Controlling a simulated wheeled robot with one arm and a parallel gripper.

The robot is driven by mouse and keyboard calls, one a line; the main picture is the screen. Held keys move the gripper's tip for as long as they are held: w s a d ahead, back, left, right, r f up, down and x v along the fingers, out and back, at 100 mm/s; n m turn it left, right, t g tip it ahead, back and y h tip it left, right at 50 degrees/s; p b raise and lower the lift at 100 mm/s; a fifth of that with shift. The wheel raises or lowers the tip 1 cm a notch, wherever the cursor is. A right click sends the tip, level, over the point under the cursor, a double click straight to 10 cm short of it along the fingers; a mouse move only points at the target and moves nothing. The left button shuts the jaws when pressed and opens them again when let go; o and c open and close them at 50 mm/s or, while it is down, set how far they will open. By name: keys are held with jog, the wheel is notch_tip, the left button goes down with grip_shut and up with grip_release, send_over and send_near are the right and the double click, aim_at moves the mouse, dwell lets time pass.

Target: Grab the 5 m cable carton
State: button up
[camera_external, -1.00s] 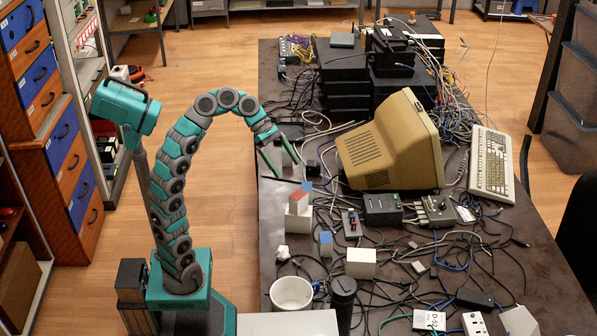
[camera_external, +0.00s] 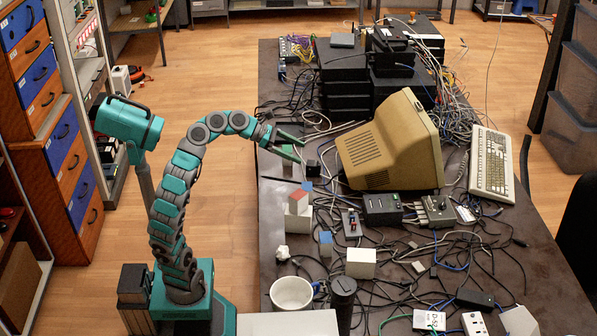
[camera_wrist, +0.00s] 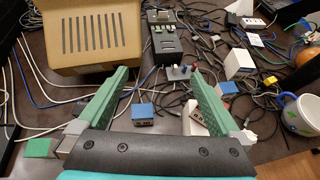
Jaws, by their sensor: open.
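My gripper (camera_external: 302,150) is open and empty above the left part of the table; its two green fingers also show in the wrist view (camera_wrist: 160,74). I cannot read a 5 m marking on any carton, so I cannot tell which is the cable carton.
A beige monitor (camera_external: 385,150) stands right of my gripper, with a keyboard (camera_external: 492,165) beyond it. Loose cables cover much of the dark table. A white mug (camera_external: 291,293) and a dark cylinder (camera_external: 343,297) stand at the near end. Black equipment (camera_external: 344,80) is stacked at the back.

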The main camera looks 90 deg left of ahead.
jog(key=a+n+t+y+b, duration=0.1)
jog(key=a+n+y, duration=0.1)
jog(key=a, duration=0.1)
send_near(314, 200)
jog(key=w+r, duration=0.2)
jog(key=shift+w+d+r, duration=0.15)
jog(key=shift+d+r, duration=0.05)
jog(key=shift+r, duration=0.15)
jog(key=shift+h, duration=0.3)
jog(key=x, duration=0.3)
jog(key=b+x, duration=0.1)
jog(key=x, duration=0.2)
jog(key=shift+w+a+f, duration=0.1)
jog(key=shift+w+f, duration=0.1)
jog(key=shift+f, duration=0.35)
jog(key=shift+w+f, duration=0.15)
jog(key=shift+w, duration=0.4)
jog(key=c, duration=1.5)
